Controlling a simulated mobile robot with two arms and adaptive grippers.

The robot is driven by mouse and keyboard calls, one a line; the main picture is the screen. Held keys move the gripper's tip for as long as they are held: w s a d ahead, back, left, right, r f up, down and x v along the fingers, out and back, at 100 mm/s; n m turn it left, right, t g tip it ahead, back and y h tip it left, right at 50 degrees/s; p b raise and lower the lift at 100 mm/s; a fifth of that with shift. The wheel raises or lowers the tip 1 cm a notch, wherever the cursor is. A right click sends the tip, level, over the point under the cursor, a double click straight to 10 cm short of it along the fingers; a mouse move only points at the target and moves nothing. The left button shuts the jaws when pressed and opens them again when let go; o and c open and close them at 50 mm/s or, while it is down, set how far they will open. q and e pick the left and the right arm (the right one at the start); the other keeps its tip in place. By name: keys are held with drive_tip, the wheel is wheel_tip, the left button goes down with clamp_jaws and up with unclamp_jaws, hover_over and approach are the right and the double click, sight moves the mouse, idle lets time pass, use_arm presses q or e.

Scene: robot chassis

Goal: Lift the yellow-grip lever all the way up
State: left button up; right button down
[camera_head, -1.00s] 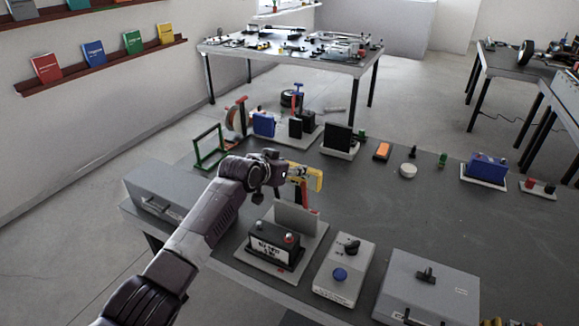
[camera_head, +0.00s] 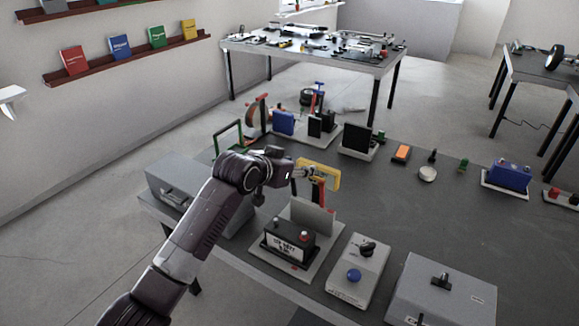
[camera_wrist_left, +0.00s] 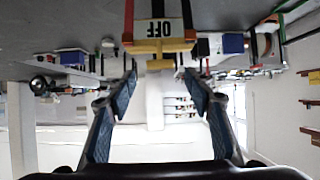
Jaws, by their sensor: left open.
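The yellow-grip lever (camera_head: 326,177) stands near the middle of the dark table, beside an upright grey plate (camera_head: 312,215). A red part shows just below the yellow one. In the left wrist view, which looks upside down, the yellow grip (camera_wrist_left: 158,46) lies across the top centre with a white OFF label (camera_wrist_left: 161,29) by it. My left gripper (camera_wrist_left: 160,82) is open. Its two fingers lie either side of a short yellow piece, with no clear contact. In the head view the left gripper (camera_head: 302,173) is close to the left side of the lever. My right gripper is out of view.
A black battery-like block (camera_head: 290,240) sits in front of the plate. A grey box with a blue button (camera_head: 354,275) and a larger grey box (camera_head: 440,290) stand to its right. A grey case (camera_head: 180,180) and a green frame (camera_head: 228,137) are left.

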use_arm(q)
drive_tip(key=shift+v, duration=2.25)
drive_tip(key=shift+f, duration=0.1)
